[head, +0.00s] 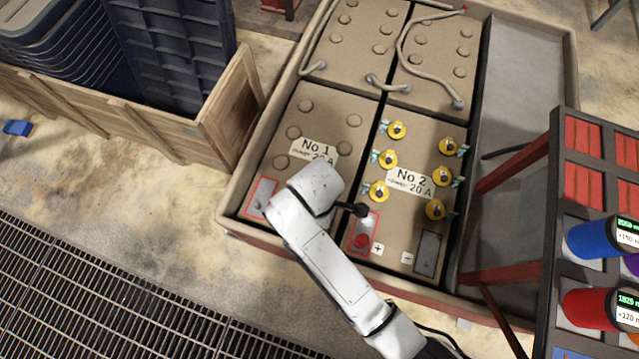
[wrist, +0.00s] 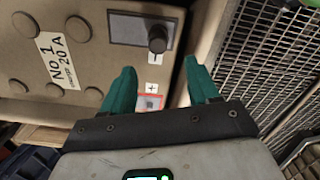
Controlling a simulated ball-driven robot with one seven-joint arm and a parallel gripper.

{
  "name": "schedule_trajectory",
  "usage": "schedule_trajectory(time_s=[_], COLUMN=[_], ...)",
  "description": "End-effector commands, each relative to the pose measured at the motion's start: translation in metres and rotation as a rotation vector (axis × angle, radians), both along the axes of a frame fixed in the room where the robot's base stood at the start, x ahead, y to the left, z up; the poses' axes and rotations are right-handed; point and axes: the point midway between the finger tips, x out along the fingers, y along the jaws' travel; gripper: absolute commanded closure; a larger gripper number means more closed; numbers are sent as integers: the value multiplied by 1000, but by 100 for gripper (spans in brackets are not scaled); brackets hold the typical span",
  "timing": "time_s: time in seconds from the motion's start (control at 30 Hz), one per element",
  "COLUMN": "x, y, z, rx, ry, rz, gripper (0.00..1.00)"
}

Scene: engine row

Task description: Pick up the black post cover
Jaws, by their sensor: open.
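The black post cover (wrist: 157,38) stands on the grey terminal plate (wrist: 127,30) of the No 1 battery (wrist: 60,30). In the head view the gripper is hidden behind my arm.
The No 2 battery (head: 420,150), with several yellow caps and a red post cover (head: 361,241), sits beside No 1 in the tray (head: 573,60). A red-framed rack (head: 512,172) stands at right, a wooden crate (head: 160,135) at left. A floor grate (head: 90,290) lies in front.

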Motion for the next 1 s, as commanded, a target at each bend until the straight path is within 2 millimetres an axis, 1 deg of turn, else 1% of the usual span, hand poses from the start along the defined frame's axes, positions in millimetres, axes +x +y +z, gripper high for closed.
schedule_trajectory(time_s=[0.03,0.13,0.23,0.37,0.47,0.6,0.7,0.83,1.0], x=[0,0,0,0,0,2,2,2,2], y=[-1,-1,-1,-1,-2,-3,-3,-3,-3], z=[-13,-28,-39,-46,-56,-77,-90,-97,-97], rx=[-1,-1,0,1,-1,-1,0,0,1], ry=[2,2,1,0,2,2,1,0,0], rz=[0,-1,-2,-3,-4,-3,-3,-4,-5], gripper=[40,40,40,40,40,40,40,40,40])
